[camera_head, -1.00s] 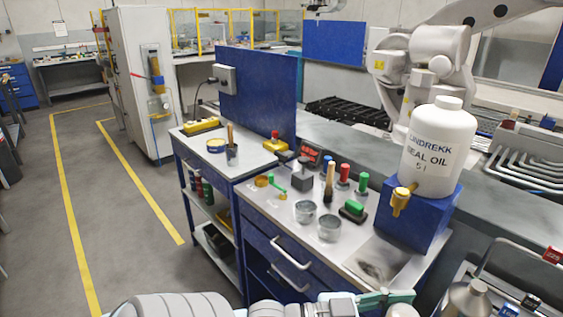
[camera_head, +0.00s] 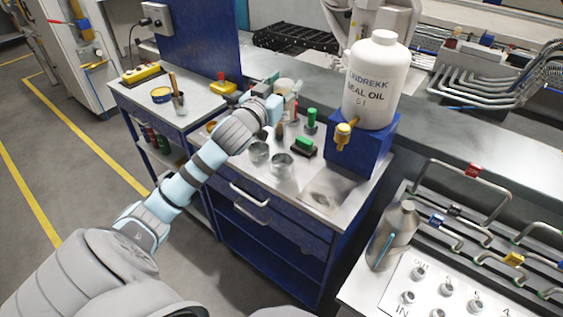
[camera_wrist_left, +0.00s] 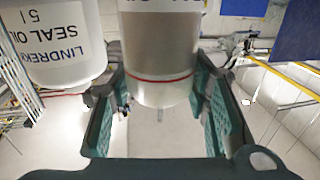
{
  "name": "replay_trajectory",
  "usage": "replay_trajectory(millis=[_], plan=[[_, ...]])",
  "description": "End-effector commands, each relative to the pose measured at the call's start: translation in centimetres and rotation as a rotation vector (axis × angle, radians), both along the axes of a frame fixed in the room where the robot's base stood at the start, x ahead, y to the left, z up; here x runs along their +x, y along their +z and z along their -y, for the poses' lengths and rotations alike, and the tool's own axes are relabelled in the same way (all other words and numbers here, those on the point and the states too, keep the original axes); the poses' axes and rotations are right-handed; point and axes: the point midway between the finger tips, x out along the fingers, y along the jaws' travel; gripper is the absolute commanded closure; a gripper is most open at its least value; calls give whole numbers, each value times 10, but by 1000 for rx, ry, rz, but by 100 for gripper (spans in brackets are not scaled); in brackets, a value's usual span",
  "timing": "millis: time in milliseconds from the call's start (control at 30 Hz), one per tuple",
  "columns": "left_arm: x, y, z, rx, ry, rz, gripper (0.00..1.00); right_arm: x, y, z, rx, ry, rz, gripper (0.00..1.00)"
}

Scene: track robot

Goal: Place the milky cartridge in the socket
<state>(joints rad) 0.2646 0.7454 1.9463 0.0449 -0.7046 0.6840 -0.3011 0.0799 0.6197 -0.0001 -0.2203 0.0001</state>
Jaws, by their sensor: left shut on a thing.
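My left gripper (camera_head: 281,108) reaches over the grey bench top. It is shut on a whitish cylinder (camera_head: 286,86), which looks like the milky cartridge. In the left wrist view the two teal fingers (camera_wrist_left: 160,115) stand on either side of this cartridge (camera_wrist_left: 160,50), a pale cylinder with a thin red ring near its lower end. Its far part is cut off by the picture edge. I cannot make out the socket; the arm and gripper hide part of the bench. My right gripper is not in view.
A large white oil bottle (camera_head: 372,85) stands on a blue block (camera_head: 352,147) to the right of the gripper. Two metal cups (camera_head: 270,159), a green-topped upright piece (camera_head: 311,118) and a green-handled block (camera_head: 304,147) are close by. A pipe panel (camera_head: 460,282) is at the lower right.

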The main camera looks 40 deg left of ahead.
Motion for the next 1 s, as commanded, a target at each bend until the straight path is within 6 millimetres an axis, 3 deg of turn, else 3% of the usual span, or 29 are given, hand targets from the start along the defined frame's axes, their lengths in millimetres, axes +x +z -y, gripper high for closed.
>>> replay_trajectory(millis=[67,167,400,500,800,1000], plan=[[2,2,-7,0,22,0,95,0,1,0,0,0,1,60],[3,-21,-9,-2,28,-5,95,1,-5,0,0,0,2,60],[2,-117,-7,-3,24,-7,95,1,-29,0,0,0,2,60],[2,-142,-7,-1,23,-4,95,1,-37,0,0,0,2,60],[2,-193,-7,0,22,-2,95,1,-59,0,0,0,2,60],[2,-194,-7,1,21,-2,95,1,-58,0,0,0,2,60]])
